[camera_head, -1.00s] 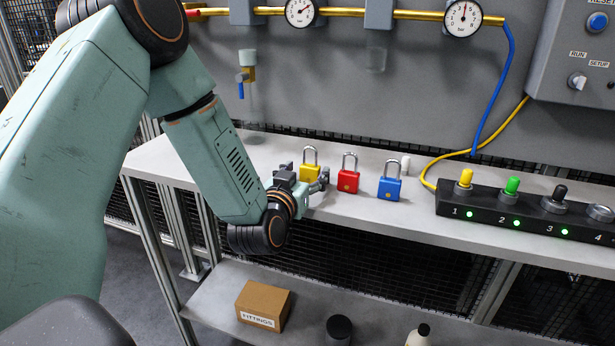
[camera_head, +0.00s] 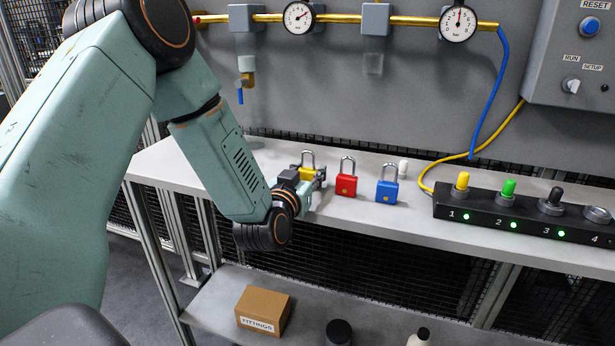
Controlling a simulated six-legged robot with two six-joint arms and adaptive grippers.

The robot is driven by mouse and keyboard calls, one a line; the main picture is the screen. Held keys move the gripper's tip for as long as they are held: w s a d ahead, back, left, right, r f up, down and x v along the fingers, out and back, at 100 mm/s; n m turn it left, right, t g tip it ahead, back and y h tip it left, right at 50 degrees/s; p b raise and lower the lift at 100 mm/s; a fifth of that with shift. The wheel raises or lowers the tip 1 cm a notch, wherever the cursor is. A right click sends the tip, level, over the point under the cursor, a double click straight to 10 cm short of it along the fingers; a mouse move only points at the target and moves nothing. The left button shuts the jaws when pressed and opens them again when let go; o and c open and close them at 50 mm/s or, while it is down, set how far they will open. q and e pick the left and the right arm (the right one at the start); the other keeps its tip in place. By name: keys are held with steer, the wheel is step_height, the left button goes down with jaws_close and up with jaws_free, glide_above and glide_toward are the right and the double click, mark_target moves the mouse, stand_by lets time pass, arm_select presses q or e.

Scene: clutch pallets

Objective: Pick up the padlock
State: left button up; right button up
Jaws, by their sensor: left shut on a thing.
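Three padlocks stand upright in a row on the grey shelf. The yellow padlock (camera_head: 307,172) is at the left, the red padlock (camera_head: 346,184) in the middle and the blue padlock (camera_head: 387,190) at the right. My left gripper (camera_head: 312,178) is shut on the yellow padlock, at shelf height. The gripper and wrist hide the lower part of the yellow padlock, so I cannot tell whether it touches the shelf. The red padlock is close to the right of the gripper. My right gripper is not in view.
A black switch block (camera_head: 520,217) with coloured knobs sits on the shelf at the right. A small white cylinder (camera_head: 403,167) stands behind the blue padlock. A cardboard FITTINGS box (camera_head: 264,309) is on the lower shelf. Brass pipe and gauges line the back panel.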

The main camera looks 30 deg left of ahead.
mark_target(308, 151)
arm_select(q)
steer(key=shift+d+f, duration=0.15)
steer(key=shift+c, duration=1)
step_height(308, 151, up, 10)
steer(key=p, duration=0.3)
steer(key=shift+f, duration=0.25)
steer(key=shift+r, duration=0.3)
